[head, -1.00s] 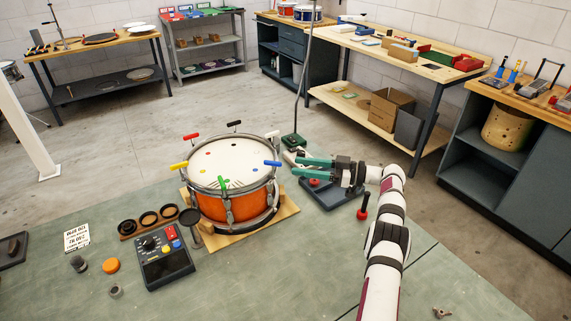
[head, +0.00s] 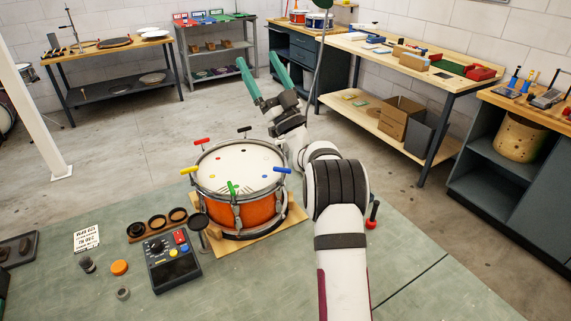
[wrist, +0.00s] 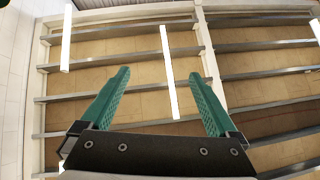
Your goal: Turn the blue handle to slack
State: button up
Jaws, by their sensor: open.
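The blue handle (head: 282,170) sticks out from the right side of the rim of an orange drum (head: 258,212). Red, black, yellow and green handles stand around the same rim. The drum rests on a wooden board (head: 228,246) on the green bench. My gripper (head: 261,72) is raised above and behind the drum, its two teal fingers pointing up and spread wide, with nothing between them. In the wrist view my gripper (wrist: 162,95) is open and faces the ceiling. The blue handle is out of the wrist view.
A control box (head: 170,261) with knobs and buttons stands left of the drum. A tray of black rings (head: 157,224) lies behind it. A red-handled tool (head: 373,213) stands right of my arm. The bench's right front is largely clear.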

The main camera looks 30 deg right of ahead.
jog(key=s+a+f+m+g+h, duration=0.3)
jog(key=s+f+m+g+h, duration=0.3)
jog(key=f+h, duration=0.25)
jog(key=s+a+f+m+g+h, duration=0.3)
jog(key=s+f+m+g+h, duration=0.1)
jog(key=s+f+g+h, duration=0.4)
send_near(283, 169)
jog(key=x, duration=1.3)
jog(key=shift+w+f, duration=0.3)
jog(key=shift+f, duration=0.05)
jog(key=shift+c, duration=0.3)
jog(key=c, duration=1.3)
jog(key=shift+t, duration=0.3)
